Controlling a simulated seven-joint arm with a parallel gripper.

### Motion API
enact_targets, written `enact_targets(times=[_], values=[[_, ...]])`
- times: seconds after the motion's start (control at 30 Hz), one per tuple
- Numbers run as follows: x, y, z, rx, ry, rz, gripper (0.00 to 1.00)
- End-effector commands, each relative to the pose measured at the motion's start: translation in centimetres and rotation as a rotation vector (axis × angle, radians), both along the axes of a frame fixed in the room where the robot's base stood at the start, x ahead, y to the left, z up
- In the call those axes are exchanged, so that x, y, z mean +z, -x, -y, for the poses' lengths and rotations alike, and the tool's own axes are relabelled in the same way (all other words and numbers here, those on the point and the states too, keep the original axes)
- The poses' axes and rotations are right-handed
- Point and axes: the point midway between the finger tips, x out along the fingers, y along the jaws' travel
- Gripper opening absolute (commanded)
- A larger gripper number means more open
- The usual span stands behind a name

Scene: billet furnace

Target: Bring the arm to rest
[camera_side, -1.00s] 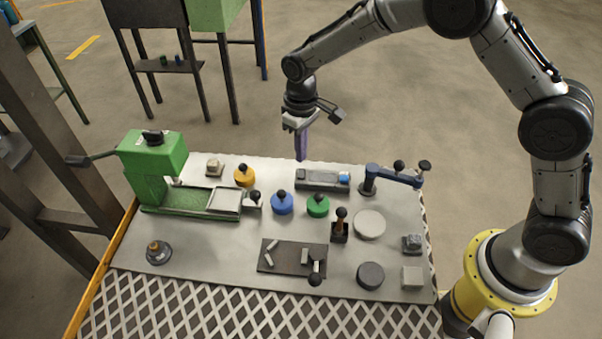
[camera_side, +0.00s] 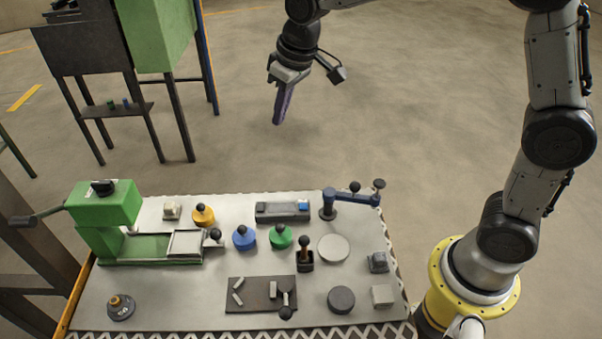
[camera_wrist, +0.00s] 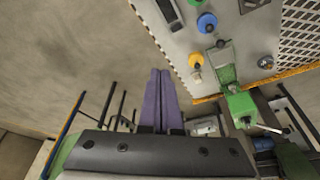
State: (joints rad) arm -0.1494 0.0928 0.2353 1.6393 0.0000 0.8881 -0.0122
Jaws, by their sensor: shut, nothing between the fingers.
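My gripper (camera_side: 278,122) is high in the air beyond the far edge of the work table (camera_side: 130,303), pointing down with a slight tilt. Its long purple fingers are together with nothing between them. In the wrist view my gripper (camera_wrist: 160,72) shows the two purple fingers side by side, closed. Bare floor lies under it in the side view, and it touches nothing.
The table holds a green press (camera_side: 105,215), an orange knob piece (camera_side: 203,216), a blue one (camera_side: 244,238), a green one (camera_side: 281,237), a blue swing arm (camera_side: 350,197) and a dark tray (camera_side: 250,305). A green cabinet (camera_side: 155,35) on legs stands behind, left of my gripper.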

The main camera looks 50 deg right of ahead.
Motion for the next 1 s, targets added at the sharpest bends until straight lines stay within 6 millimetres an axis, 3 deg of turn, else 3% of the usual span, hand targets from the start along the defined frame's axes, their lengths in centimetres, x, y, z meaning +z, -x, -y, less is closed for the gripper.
enact_targets(times=[0.03,0.2,0.4,0.6,0.7,0.83,1.0], values=[[2.2,1.8,0.9,-0.017,-0.006,0.04,0.0],[6.7,8.1,3.4,-0.062,-0.017,0.134,0.0],[8.5,16.5,5.5,-0.113,-0.023,0.229,0.0],[6.2,23.9,6.5,-0.152,-0.024,0.273,0.0],[4.3,26.2,6.7,-0.16,-0.023,0.261,0.0],[2.3,27.4,6.6,-0.16,-0.021,0.217,0.0],[1.9,27.7,6.6,-0.161,-0.02,0.204,0.0]])
